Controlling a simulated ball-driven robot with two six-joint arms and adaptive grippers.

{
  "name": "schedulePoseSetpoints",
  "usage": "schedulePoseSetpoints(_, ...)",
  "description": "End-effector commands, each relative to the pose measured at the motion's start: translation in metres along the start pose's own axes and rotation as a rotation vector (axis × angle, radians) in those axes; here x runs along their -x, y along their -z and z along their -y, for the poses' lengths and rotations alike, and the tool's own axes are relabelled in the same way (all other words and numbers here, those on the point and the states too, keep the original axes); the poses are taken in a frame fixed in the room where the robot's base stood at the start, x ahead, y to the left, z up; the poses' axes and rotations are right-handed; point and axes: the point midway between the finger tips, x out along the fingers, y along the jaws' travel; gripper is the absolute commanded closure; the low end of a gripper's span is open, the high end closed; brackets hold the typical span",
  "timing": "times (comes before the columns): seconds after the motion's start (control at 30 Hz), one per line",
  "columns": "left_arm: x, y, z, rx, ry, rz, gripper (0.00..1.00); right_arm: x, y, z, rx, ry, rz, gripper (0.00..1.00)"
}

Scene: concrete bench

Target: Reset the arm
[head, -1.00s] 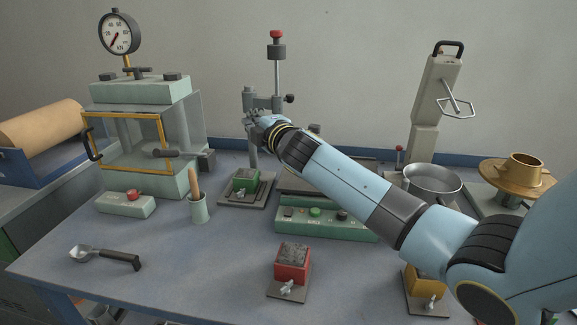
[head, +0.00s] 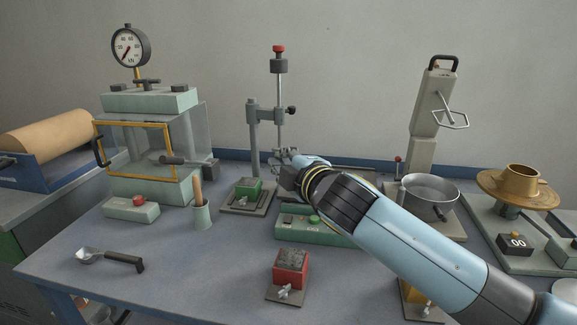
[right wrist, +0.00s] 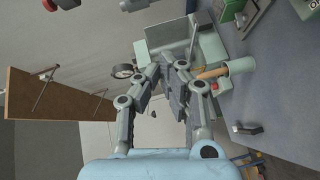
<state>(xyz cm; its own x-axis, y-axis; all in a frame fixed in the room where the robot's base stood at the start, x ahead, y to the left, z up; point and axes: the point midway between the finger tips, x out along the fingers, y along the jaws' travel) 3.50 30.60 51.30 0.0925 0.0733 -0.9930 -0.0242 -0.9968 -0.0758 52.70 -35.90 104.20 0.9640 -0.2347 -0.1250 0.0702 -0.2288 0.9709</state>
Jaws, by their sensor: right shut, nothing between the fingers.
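My right arm (head: 425,238) comes in from the lower right of the head view, pale blue with dark grey joints. My right gripper (head: 288,172) is at its far end, seen from behind, above the bench and in front of the grey post stand (head: 254,140). In the right wrist view my right gripper (right wrist: 168,68) has its fingers shut with nothing held between them. My left gripper is in neither view.
A red mould (head: 290,268) stands nearer the front edge, a metal pan (head: 430,195) to the right, and a pressure-gauge press (head: 150,98) at back left. The bench between scoop (head: 110,258) and red mould is clear.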

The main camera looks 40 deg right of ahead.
Motion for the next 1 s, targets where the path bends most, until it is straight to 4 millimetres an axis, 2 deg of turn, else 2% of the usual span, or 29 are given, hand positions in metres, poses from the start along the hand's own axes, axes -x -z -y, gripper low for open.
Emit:
schedulePoseSetpoints(0.73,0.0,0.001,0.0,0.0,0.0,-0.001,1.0,0.006,-0.003,0.006,-0.037,0.026,0.021,1.0)
schedulePoseSetpoints(0.77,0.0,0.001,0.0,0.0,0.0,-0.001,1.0,0.01,-0.005,0.01,-0.06,0.041,0.033,1.0)
schedulePoseSetpoints(0.87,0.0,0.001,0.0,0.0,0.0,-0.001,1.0,0.038,-0.015,0.034,-0.214,0.149,0.122,1.0)
schedulePoseSetpoints(1.0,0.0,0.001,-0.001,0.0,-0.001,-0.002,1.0,0.105,-0.027,0.081,-0.501,0.373,0.313,1.0)
